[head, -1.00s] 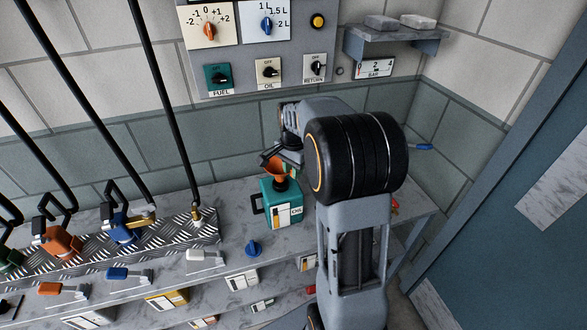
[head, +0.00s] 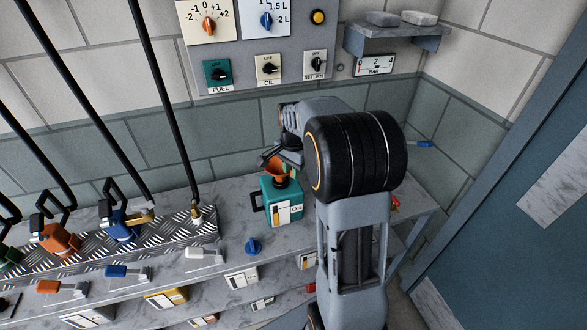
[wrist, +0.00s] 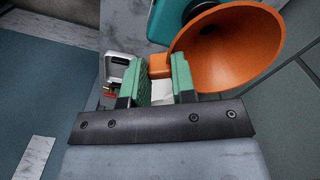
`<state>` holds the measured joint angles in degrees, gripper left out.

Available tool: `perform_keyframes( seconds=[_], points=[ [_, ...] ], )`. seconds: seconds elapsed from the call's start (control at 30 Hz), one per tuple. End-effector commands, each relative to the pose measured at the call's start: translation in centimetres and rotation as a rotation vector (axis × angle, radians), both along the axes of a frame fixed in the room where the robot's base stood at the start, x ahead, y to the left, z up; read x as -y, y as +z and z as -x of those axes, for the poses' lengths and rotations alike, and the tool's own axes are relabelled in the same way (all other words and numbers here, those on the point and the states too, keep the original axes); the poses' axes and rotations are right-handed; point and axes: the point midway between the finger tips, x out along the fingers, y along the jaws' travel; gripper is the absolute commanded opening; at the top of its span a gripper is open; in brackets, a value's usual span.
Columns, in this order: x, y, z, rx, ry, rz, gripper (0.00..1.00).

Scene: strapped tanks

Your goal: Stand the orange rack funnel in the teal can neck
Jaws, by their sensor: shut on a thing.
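The teal can (head: 282,204) stands on the grey marble-like bench, with a dark handle on its left and a white label reading OIL. The orange funnel (head: 279,176) is over the top of the can, its wide mouth up. In the wrist view the funnel (wrist: 225,50) fills the upper right, and a corner of the teal can (wrist: 172,18) shows behind it. My gripper (wrist: 161,75) is shut on the funnel's small orange tab between its green pads. In the head view my gripper (head: 270,158) is partly hidden by my arm. I cannot tell how deep the spout sits in the neck.
A blue cap (head: 253,246) lies on the bench in front of the can. A treadplate (head: 170,234) with hoses and nozzles is at the left. A control panel (head: 262,45) and a small shelf (head: 395,36) are on the wall above.

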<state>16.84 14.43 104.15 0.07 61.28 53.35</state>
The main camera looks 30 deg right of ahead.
Motion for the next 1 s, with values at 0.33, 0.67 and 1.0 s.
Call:
perform_keyframes(
  seconds=[0.33, 0.67, 1.0],
  points=[
    [0.0, -1.0, 0.0, 0.000, 0.000, 0.000, 0.00],
    [0.0, -1.3, 0.0, 0.000, 0.000, 0.000, 0.35],
    [0.0, -1.4, 0.0, 0.000, 0.000, 0.000, 0.54]
  ],
)
